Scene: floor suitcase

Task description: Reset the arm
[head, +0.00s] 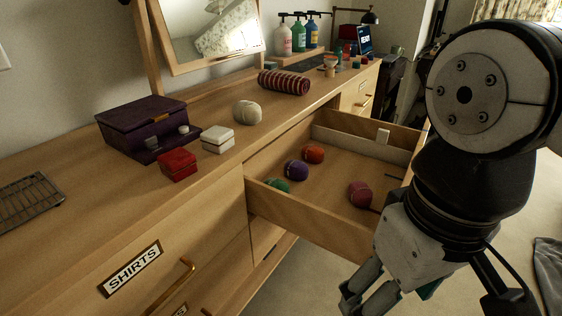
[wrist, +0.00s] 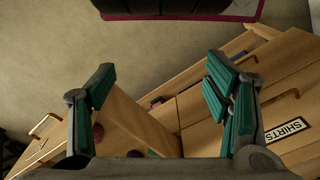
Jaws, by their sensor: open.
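My gripper (head: 368,300) hangs low in front of the dresser (head: 90,215), at the lower right of the head view. In the wrist view my gripper (wrist: 163,100) has its two teal-padded fingers wide apart, with nothing between them. An open drawer (head: 305,211) stands out from the dresser, just left of and behind my gripper. My arm hides the drawer's right front corner.
The dresser top carries a purple box (head: 142,125), a red box (head: 178,165), a white box (head: 217,139), a striped roll (head: 284,82), a wire rack (head: 28,200) and several bottles (head: 298,36). In the wrist view a dark, red-edged object (wrist: 180,8) is at the top. Carpet (wrist: 150,55) is clear below.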

